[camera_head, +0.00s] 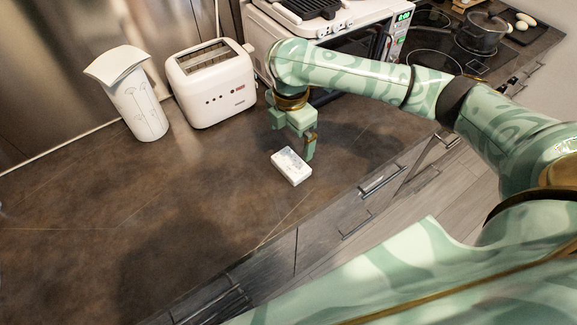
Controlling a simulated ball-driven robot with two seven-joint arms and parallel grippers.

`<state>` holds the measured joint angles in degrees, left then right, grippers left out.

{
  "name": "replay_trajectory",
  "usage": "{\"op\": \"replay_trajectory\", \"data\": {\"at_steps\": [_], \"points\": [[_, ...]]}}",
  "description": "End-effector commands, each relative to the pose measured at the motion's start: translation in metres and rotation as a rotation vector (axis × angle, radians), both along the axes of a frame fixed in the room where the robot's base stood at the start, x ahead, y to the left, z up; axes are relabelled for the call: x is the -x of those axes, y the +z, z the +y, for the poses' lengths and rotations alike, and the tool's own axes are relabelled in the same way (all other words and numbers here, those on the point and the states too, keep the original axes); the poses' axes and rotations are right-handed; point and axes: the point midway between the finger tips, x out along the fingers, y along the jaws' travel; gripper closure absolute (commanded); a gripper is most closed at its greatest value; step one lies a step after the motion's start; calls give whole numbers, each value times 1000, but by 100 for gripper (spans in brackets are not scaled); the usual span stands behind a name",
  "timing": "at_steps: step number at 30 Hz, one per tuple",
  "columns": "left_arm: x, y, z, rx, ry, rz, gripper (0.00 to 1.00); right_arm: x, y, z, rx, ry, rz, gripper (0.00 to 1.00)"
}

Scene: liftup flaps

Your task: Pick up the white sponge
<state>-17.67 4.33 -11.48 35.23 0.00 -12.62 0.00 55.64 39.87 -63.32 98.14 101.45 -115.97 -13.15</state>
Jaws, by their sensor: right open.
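The white sponge (291,167) is a small pale block lying flat on the dark brown countertop (190,200), near its front edge. My right gripper (294,143) is pale green and hangs just above and behind the sponge, with its fingers pointing down. Its fingers are apart and nothing is between them. One finger comes down close to the sponge's upper right side; I cannot tell whether it touches. My left gripper is not in the picture.
A white toaster (214,85) and a white patterned container (138,105) stand at the back left. A white microwave (350,40) is behind my right arm. A pot (482,34) sits on the cooktop at the upper right. The counter left of the sponge is clear.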

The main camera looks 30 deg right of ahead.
Motion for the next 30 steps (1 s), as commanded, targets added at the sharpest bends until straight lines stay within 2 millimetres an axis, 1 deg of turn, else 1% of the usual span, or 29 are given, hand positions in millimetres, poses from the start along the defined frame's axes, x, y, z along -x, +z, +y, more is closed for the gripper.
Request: {"op": "replay_trajectory", "data": {"at_steps": [1,3,6,11,14,18,20,22,27,28,29,30], "points": [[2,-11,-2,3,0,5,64,0,-19,0,0,-1,5,0],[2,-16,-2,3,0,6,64,0,-32,0,0,-2,4,0],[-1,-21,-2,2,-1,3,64,0,-42,0,-1,-1,1,0],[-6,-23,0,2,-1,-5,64,0,-50,0,0,-1,0,0],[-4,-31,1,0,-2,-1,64,1,-62,-1,-1,0,2,0],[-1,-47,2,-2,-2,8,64,3,-89,-1,0,0,4,0],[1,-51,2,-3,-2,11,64,3,-97,-2,1,1,2,0],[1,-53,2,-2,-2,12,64,2,-100,-2,1,0,0,0],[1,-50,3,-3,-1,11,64,2,-97,-2,1,0,-3,0],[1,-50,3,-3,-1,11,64,2,-97,-2,1,0,-3,3],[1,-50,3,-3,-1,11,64,2,-97,-2,1,0,-3,11],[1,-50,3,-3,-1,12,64,2,-97,-2,1,0,-3,22]]}}
